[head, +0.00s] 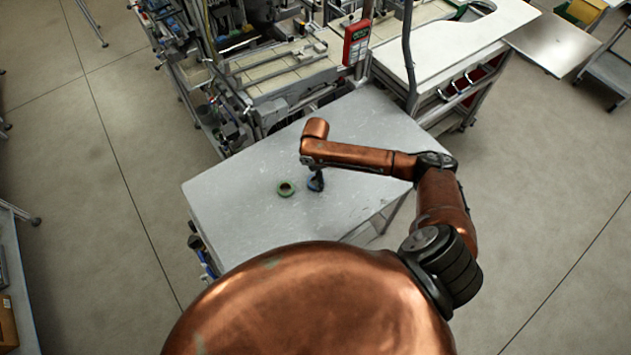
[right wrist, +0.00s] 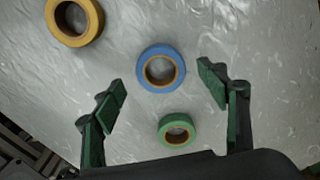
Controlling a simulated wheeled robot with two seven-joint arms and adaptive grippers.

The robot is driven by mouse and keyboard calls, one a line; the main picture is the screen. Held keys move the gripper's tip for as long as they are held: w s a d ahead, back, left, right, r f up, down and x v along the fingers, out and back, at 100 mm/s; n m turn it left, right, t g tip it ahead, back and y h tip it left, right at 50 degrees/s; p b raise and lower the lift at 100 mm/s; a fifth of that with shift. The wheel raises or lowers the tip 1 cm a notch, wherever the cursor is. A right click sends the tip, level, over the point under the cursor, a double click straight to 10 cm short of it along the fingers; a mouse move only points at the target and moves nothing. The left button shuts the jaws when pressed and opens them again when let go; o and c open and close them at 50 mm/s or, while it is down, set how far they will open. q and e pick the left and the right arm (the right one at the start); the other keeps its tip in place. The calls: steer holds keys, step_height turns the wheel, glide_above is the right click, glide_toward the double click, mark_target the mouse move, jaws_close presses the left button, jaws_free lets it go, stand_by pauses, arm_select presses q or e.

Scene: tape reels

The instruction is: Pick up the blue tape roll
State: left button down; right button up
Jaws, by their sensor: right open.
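The blue tape roll (right wrist: 161,68) lies flat on the grey table in the right wrist view, ahead of and between the open fingers of my right gripper (right wrist: 162,92). The fingers do not touch it. In the head view, the blue roll (head: 312,185) is partly hidden by my right gripper (head: 317,182), which is above it at the end of the copper arm. My left gripper is in neither view.
The right wrist view also shows a yellow tape roll (right wrist: 58,30) at the upper left. Machinery (head: 285,70) stands beyond the table's far edge.

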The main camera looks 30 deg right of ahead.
step_height(320, 180, down, 3)
steer(key=shift+r, duration=0.2)
steer(key=shift+d, duration=0.1)
steer(key=c, duration=1.2)
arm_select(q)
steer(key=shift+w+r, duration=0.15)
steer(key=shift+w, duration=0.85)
